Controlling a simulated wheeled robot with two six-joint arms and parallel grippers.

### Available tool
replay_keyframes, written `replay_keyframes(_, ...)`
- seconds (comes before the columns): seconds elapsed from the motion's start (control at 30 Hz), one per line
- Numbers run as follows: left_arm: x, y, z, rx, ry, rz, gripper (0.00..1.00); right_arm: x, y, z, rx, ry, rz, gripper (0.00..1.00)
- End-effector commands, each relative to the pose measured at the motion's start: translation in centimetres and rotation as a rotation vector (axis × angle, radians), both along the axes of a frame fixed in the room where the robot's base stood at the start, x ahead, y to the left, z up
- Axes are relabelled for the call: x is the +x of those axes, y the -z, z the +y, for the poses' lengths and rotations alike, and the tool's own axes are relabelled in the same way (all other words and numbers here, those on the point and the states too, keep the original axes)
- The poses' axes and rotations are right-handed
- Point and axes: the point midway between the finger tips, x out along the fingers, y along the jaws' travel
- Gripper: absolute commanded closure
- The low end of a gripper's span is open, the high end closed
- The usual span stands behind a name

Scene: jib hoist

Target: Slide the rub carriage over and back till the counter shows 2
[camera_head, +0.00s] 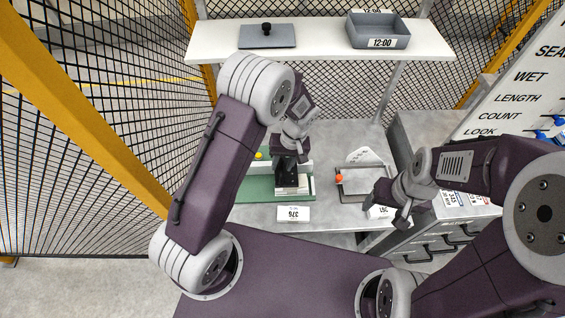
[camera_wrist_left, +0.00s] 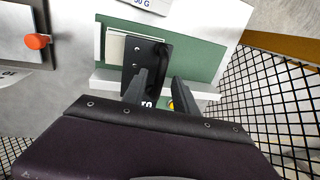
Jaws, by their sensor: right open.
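The black carriage (camera_head: 286,172) stands on a green base (camera_head: 257,189) on the bench; I take it for the rub carriage. My left gripper (camera_head: 290,155) is right above it, pointing down. In the left wrist view the two fingers (camera_wrist_left: 163,74) are apart, and the black plate (camera_wrist_left: 152,56) shows behind and between them. Whether they press on it I cannot tell. Part of a marking shows low on the plate, partly covered; I cannot read a counter. My right gripper (camera_head: 390,212) is open and empty over the bench's right front.
A grey tray-like plate (camera_head: 364,177) with an orange knob (camera_head: 339,179) lies right of the base. A card marked 376 (camera_head: 293,214) is in front. Drawers (camera_head: 437,246) stand at right.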

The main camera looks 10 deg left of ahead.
Motion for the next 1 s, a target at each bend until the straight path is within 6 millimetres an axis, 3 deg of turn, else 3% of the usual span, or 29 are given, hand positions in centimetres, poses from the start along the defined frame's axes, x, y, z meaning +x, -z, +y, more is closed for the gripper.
replay_keyframes(0.03,0.0,-0.01,-0.01,0.0,0.0,0.0,0.69,-0.01,0.0,0.0,0.0,0.0,0.0,0.31)
replay_keyframes(0.13,0.01,-0.02,-0.01,0.0,0.0,0.0,0.96,-0.01,0.0,0.0,0.0,0.0,0.0,0.31)
replay_keyframes(0.17,0.01,-0.02,-0.01,0.0,0.0,0.0,1.0,-0.01,0.0,0.0,0.0,0.0,0.0,0.31)
replay_keyframes(1.0,0.19,-0.04,-0.05,-0.002,0.002,-0.005,1.0,-0.01,0.02,0.0,0.0,0.0,0.0,0.31)
